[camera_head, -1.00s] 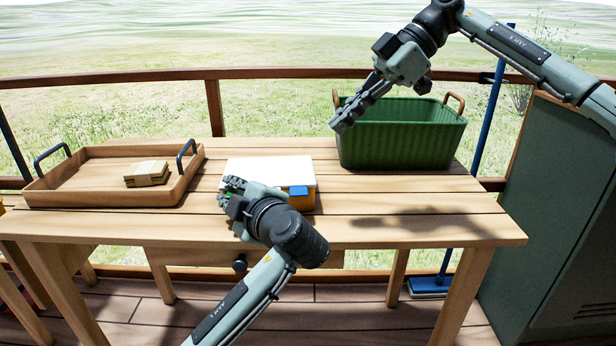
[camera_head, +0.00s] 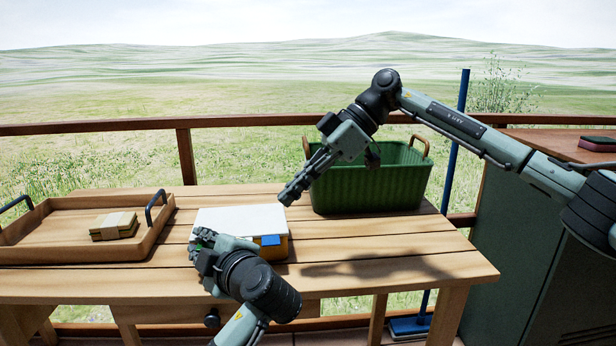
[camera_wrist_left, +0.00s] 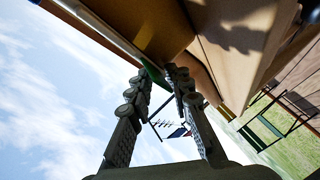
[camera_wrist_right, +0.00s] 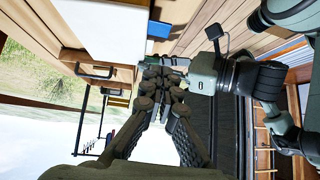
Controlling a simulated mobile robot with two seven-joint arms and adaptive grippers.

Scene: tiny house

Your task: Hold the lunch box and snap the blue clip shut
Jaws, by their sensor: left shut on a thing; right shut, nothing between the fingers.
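The lunch box has a white lid (camera_head: 240,219) and a yellow-orange body (camera_head: 272,254). It stands on the wooden table. The blue clip (camera_head: 268,240) is on its front right side; in the right wrist view the blue clip (camera_wrist_right: 158,28) juts out from the lid's edge. My left gripper (camera_head: 200,241) is shut on the lunch box at its front left. In the left wrist view the fingertips (camera_wrist_left: 163,78) meet by a green part, and the exact grip is hard to see. My right gripper (camera_head: 288,198) is shut and empty, above and right of the lid.
A wooden tray (camera_head: 70,253) with black handles holds a small bundle (camera_head: 113,226) at the left. A green basket (camera_head: 372,188) stands behind my right gripper. The table's front right (camera_head: 400,265) is clear. A grey-green cabinet (camera_head: 520,245) stands at the right.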

